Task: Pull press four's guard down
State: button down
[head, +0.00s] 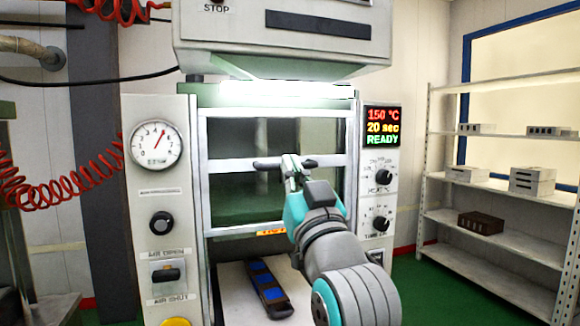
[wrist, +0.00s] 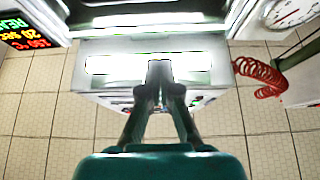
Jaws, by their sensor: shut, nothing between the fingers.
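The press guard (head: 235,140) is a framed clear panel on the front of the press in the head view. Its lower edge sits above the press bed, leaving an opening beneath. The guard's handle is not clear in the wrist view. No press number is readable.
Below the guard lies a dark mould with blue parts (head: 265,284) on a pale bed (head: 232,287). A display (head: 382,127) reads 150 °C, 20 sec, READY. A gauge (head: 154,144) and red coiled hose (head: 70,197) are left. Shelves (head: 500,240) stand right; green floor lies between.

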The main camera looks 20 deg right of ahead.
aim_at(279, 165)
jog(key=shift+w+r, duration=0.15)
jog(key=shift+w, duration=3.9)
jog(key=shift+f, duration=0.3)
notch_tip(279, 165, down, 26)
jog(key=shift+f, duration=0.2)
